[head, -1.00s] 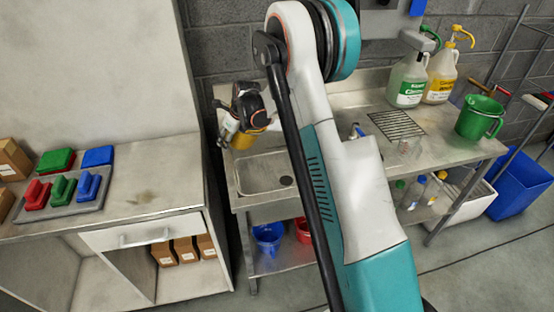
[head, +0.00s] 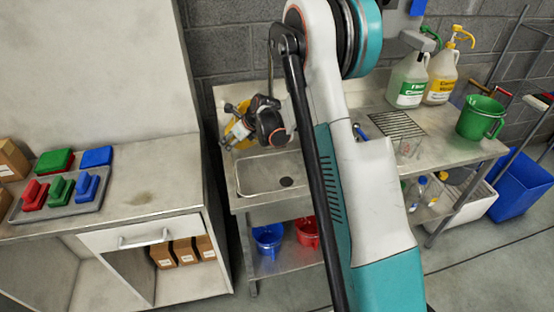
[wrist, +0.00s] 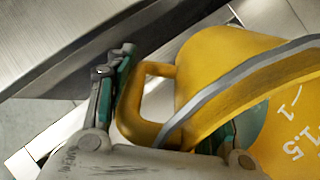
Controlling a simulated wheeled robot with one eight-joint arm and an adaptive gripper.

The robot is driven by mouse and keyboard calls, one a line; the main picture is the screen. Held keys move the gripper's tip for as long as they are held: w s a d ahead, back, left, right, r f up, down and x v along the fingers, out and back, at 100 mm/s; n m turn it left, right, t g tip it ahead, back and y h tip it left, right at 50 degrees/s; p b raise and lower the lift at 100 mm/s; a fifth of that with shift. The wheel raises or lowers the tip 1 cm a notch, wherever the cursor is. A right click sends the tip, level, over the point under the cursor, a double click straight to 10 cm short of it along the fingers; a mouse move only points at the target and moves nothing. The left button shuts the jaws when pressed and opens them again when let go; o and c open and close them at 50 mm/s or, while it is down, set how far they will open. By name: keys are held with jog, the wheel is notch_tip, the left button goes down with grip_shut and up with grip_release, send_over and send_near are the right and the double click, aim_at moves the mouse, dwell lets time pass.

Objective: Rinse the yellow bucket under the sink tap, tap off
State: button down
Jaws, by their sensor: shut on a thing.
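The yellow bucket (head: 239,133) is at the back left of the metal sink basin (head: 258,180), partly hidden by my gripper (head: 250,117). In the wrist view my gripper (wrist: 178,95) is shut on the yellow bucket (wrist: 215,60) at its handle side. One green-padded finger is outside the handle and the other shows at the bucket's wall. The bucket looks tilted, with measuring marks 1 and 1.5 in view. I cannot make out a tap or running water; the area behind the basin is partly covered by my arm.
A green jug (head: 478,118) and two pump containers (head: 408,82) stand on the counter's right. Blue (head: 268,236) and red (head: 308,231) buckets sit on the shelf below.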

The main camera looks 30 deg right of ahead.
jog(key=shift+s+d+t+y+b, duration=0.15)
jog(key=shift+t+y+b, duration=0.2)
jog(key=shift+t, duration=0.35)
jog(key=shift+f+t+y+b, duration=0.35)
jog(key=shift+f+t+b, duration=0.3)
jog(key=shift+b, duration=0.4)
jog(key=shift+s+r+t+y+b, duration=0.1)
jog(key=shift+s+t+y+b, duration=0.25)
jog(key=shift+t+b, duration=0.4)
dwell(0.8)
jog(key=shift+s+d+t+y+b, duration=0.15)
jog(key=shift+t+y+b, duration=0.2)
jog(key=shift+t+b, duration=0.65)
jog(key=shift+s+d+r+t+y+b, duration=0.25)
jog(key=shift+s+r+t+b, duration=0.15)
jog(key=shift+b, duration=0.5)
jog(key=shift+s+d+r+t+y+b, duration=0.25)
jog(key=shift+s+b, duration=0.25)
jog(key=shift+b, duration=0.35)
dwell(0.4)
jog(key=shift+s+d+r+t+b, duration=0.1)
jog(key=shift+s+r+t+b, duration=0.25)
jog(key=shift+r+t+b, duration=0.3)
dwell(0.4)
